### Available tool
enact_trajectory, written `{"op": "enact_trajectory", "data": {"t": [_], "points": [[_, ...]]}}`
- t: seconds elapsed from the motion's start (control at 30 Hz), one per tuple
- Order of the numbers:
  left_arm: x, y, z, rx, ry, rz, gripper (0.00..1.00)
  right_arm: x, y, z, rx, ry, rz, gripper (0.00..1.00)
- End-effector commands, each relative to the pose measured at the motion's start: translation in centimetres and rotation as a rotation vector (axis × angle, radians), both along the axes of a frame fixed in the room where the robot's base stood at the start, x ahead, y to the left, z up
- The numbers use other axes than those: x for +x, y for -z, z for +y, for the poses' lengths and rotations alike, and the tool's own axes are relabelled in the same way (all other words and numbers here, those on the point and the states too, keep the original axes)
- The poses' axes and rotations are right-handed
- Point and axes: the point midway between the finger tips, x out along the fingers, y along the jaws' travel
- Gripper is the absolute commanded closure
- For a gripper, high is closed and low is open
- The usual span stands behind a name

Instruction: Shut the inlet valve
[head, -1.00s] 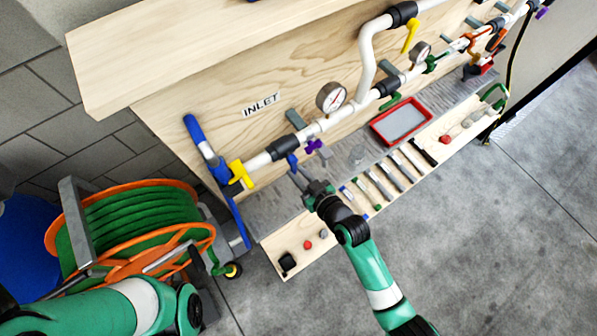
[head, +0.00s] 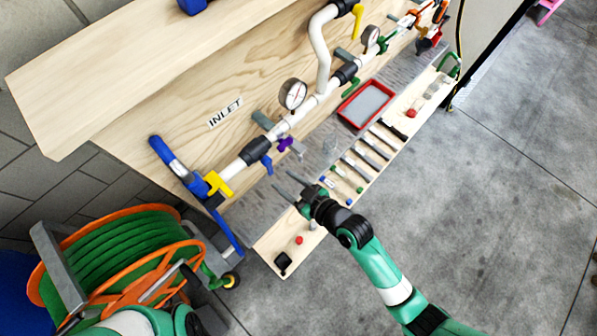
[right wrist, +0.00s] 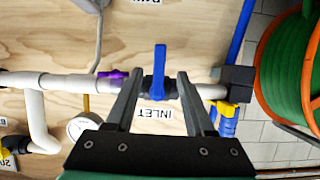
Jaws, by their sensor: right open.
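The inlet valve's blue handle (head: 267,163) sits on a dark valve body on the white pipe, below and right of the INLET label (head: 226,112). In the right wrist view the blue handle (right wrist: 160,65) stands across the pipe line, and the label shows upside down. My right gripper (head: 289,184) is open and empty, just in front of the handle in the head view. In the right wrist view its fingers (right wrist: 158,82) flank the handle's lower part with gaps on both sides; contact is not visible. My left gripper is out of view.
A yellow handle (head: 217,184) is left along the pipe; a purple handle (head: 286,144) and a gauge (head: 293,94) are to the right. A shelf with a red tray (head: 342,114) and several small parts lies below. A green hose reel (head: 120,260) stands lower left.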

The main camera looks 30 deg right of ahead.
Motion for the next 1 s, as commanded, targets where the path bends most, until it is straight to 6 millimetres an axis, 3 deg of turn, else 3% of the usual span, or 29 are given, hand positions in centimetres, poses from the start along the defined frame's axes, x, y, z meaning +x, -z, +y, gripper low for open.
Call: {"op": "enact_trajectory", "data": {"t": [0.13, 0.33, 1.0], "points": [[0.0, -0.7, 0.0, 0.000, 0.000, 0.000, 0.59, -3.2, -1.5, -1.1, 0.001, 0.002, 0.002, 0.46], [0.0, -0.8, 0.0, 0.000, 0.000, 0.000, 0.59, -5.4, -2.4, -1.8, 0.001, 0.000, 0.000, 0.46], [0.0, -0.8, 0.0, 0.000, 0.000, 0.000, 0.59, -5.2, -3.1, -1.9, 0.002, 0.001, -0.013, 0.46]]}}
